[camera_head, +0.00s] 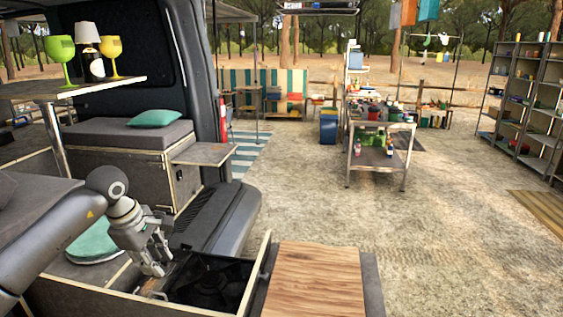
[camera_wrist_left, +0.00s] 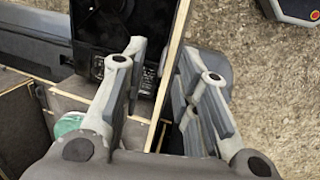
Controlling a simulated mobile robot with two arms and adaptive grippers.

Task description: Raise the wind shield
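A dark camping stove (camera_head: 207,278) sits inside an open wooden-edged drawer at the van's tailgate. It also shows in the left wrist view (camera_wrist_left: 120,20), partly hidden by my fingers. I cannot clearly make out a wind shield on it; dark parts blend together there. My left gripper (camera_head: 156,268) points down at the drawer's left part, beside the stove. In the left wrist view the gripper (camera_wrist_left: 160,65) has its fingers apart, with a thin pale panel edge showing between them. I see nothing held. My right gripper is not in view.
A wooden board (camera_head: 315,280) lies right of the drawer. The drawer's right wall (camera_head: 256,275) stands up beside the stove. A work table (camera_head: 375,160) stands farther off; the ground between is clear.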

